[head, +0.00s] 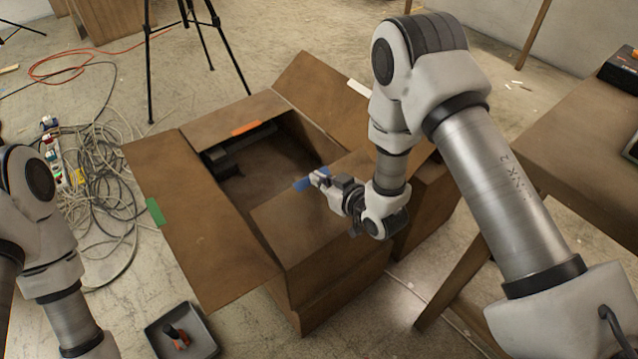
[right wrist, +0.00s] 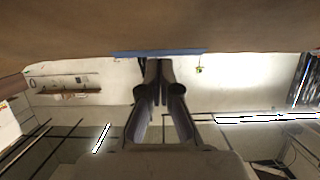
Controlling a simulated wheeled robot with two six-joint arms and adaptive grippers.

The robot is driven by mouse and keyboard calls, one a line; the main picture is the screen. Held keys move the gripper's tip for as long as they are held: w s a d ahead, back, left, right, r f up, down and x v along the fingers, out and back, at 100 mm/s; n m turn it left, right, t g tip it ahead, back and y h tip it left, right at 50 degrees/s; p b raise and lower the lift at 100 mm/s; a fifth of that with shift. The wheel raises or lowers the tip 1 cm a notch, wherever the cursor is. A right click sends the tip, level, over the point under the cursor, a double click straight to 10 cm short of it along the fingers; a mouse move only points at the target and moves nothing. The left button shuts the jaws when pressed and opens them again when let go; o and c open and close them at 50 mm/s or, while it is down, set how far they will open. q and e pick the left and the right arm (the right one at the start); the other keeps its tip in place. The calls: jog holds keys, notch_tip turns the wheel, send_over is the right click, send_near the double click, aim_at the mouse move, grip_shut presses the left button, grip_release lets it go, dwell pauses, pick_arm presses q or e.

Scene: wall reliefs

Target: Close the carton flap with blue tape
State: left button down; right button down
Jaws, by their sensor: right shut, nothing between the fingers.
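The open-topped brown carton (head: 330,285) stands on the floor. Its near flap (head: 310,218), with blue tape (head: 303,184) on its free edge, leans inward over part of the opening. My right gripper (head: 322,180) is shut and empty, its tips at the blue tape, seemingly on the upper side of the flap. In the right wrist view the shut fingers (right wrist: 158,65) point at the blue tape (right wrist: 165,52) along the flap's edge; whether they touch cannot be told. Of my left arm only links show at the left edge; its gripper is out of view.
A dark tray (head: 205,350) lies in front, tangled cables (head: 105,165) left, a tripod (head: 149,70) behind, a wooden table (head: 560,150) right.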

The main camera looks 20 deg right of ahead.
jog(key=shift+w+f, duration=0.1)
jog(key=shift+f, duration=0.2)
jog(key=shift+w+a+f, duration=0.1)
jog(key=shift+w+f, duration=0.1)
jog(key=shift+f, duration=0.15)
jog(key=w+f+g+p, duration=0.1)
jog(key=f+g+p, duration=0.1)
jog(key=shift+w+a+h+p, duration=0.35)
jog(key=shift+h+p, duration=0.05)
jog(key=shift+f+g+p, duration=0.25)
jog(key=shift+g+p, duration=0.1)
jog(key=shift+g, duration=0.15)
jog(key=shift+w+f+g+h, duration=0.2)
jog(key=shift+f+g+h, duration=0.15)
jog(key=shift+f, duration=0.9)
